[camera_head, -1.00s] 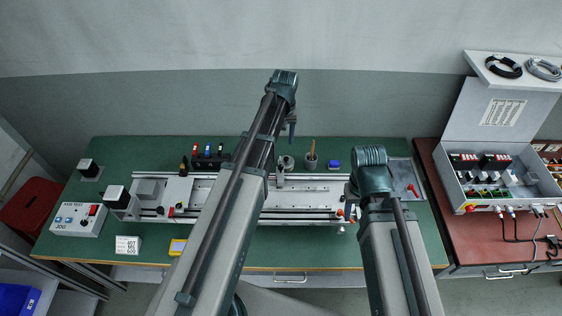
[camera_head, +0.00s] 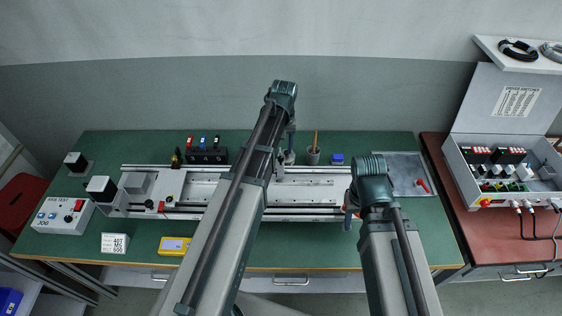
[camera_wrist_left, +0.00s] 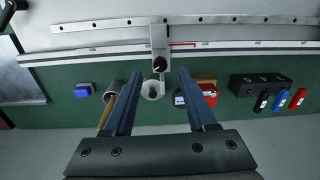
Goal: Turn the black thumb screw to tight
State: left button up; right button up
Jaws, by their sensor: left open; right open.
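In the left wrist view a small black round knob, which looks like the black thumb screw (camera_wrist_left: 159,64), sits on the end of a metal bracket (camera_wrist_left: 158,42) that crosses the rail. My left gripper (camera_wrist_left: 158,75) is open, its two fingers on either side of the knob with gaps at both sides. I cannot tell how far the fingertips are above it. In the head view my left gripper (camera_head: 291,130) hangs behind the rail assembly. My right gripper (camera_head: 348,216) is partly hidden by its own arm near the front right end of the rail.
The long rail assembly (camera_head: 318,196) lies across the green table (camera_head: 120,150). A white ring-shaped part (camera_wrist_left: 153,89) is near the knob. A grey cup with a pencil (camera_head: 313,155), a blue box (camera_head: 337,159) and a black rack (camera_head: 207,156) stand behind the rail.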

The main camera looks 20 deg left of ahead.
aim_at(281, 158)
pick_arm(q)
notch_tip(281, 158, down, 4)
jog(key=b, duration=0.2)
jog(key=shift+r+b, duration=0.15)
jog(key=shift+b, duration=0.15)
jog(key=shift+r, duration=0.1)
grip_shut()
